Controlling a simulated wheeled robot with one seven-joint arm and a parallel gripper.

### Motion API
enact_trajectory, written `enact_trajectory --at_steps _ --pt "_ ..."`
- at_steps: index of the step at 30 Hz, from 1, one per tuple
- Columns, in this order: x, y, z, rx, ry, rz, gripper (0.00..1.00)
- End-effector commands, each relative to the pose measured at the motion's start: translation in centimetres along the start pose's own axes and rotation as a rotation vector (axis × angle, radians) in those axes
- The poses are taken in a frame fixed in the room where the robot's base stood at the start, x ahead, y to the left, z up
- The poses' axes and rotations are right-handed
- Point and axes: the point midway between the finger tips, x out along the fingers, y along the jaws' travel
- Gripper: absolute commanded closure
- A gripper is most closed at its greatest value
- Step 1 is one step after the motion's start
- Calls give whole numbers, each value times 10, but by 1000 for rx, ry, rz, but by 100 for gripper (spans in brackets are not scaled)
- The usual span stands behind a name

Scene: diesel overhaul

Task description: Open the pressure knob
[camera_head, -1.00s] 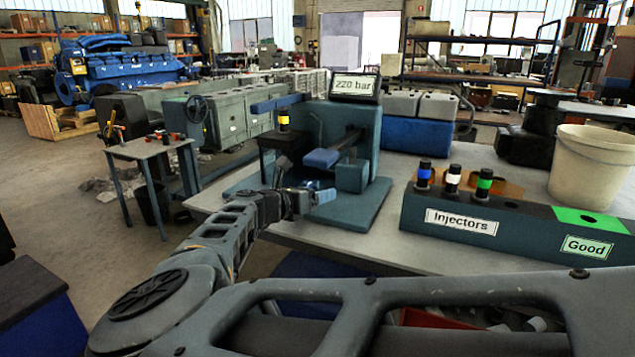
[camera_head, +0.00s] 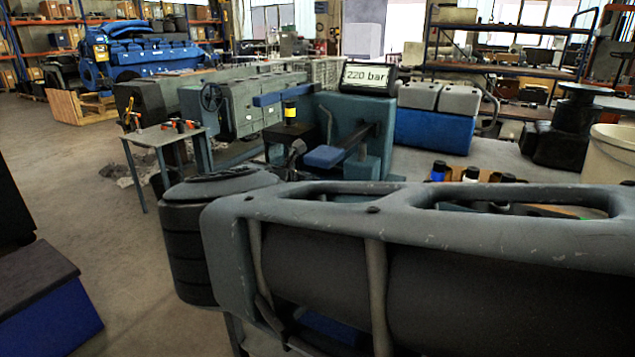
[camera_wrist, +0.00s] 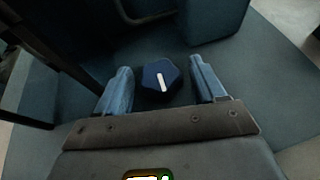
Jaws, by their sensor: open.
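The pressure knob (camera_wrist: 160,80) shows in the wrist view as a dark blue faceted knob with a white line mark, slightly tilted from the picture's vertical. My gripper (camera_wrist: 158,82) is open, with one blue finger on each side of the knob and a gap on both sides. I cannot tell how far above the knob the fingertips are. In the head view the tester (camera_head: 345,130) stands on the table with a display (camera_head: 368,78) reading 220 bar. My arm hides the knob and most of my gripper there.
A yellow-banded injector (camera_head: 290,110) stands on the tester's left side, near a blue lever pad (camera_head: 325,156). Injectors (camera_head: 471,174) and a pale bucket (camera_head: 610,150) are at the right, partly hidden by my arm.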

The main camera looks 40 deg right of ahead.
Motion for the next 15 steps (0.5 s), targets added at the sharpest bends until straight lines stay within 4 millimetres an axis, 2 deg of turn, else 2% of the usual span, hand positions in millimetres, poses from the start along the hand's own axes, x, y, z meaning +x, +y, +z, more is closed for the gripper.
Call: enact_trajectory --at_steps 4,11,15 --pt "8 0 0 -1 0 1 31" --pt "9 0 0 -1 -1 1 31" --pt "9 0 0 -1 -1 1 41"
